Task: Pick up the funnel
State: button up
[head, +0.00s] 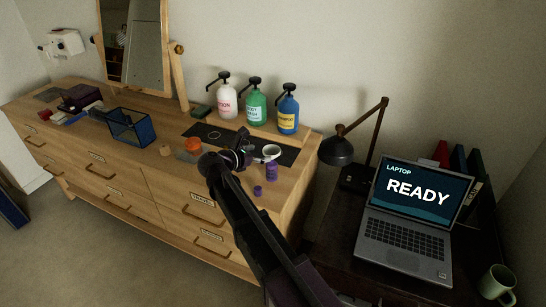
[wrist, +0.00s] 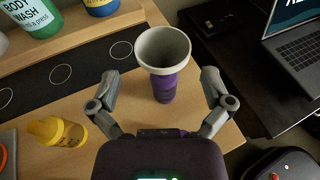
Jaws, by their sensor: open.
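The funnel (head: 271,151) is pale grey with a wide round mouth. In the wrist view the funnel (wrist: 163,48) sits mouth up on top of a purple bottle (wrist: 165,88), which stands upright near the dresser's right end. The purple bottle (head: 271,172) also shows in the head view, below the funnel. My gripper (wrist: 160,80) is open, with one finger to the left and one to the right of the funnel and bottle, and gaps on both sides. In the head view my gripper (head: 239,153) is just left of the funnel. The funnel's spout is hidden.
Lotion (head: 227,102), body wash (head: 256,107) and shampoo (head: 288,113) pump bottles stand on a raised shelf behind. A purple cap (head: 257,190) lies near the front edge. A lamp (head: 337,150) and laptop (head: 403,238) are at right.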

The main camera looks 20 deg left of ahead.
aim_at(278, 149)
jog(key=shift+b+x, duration=0.75)
jog(key=shift+x, duration=1.85)
jog(key=shift+d, duration=0.2)
jog(key=c, duration=0.5)
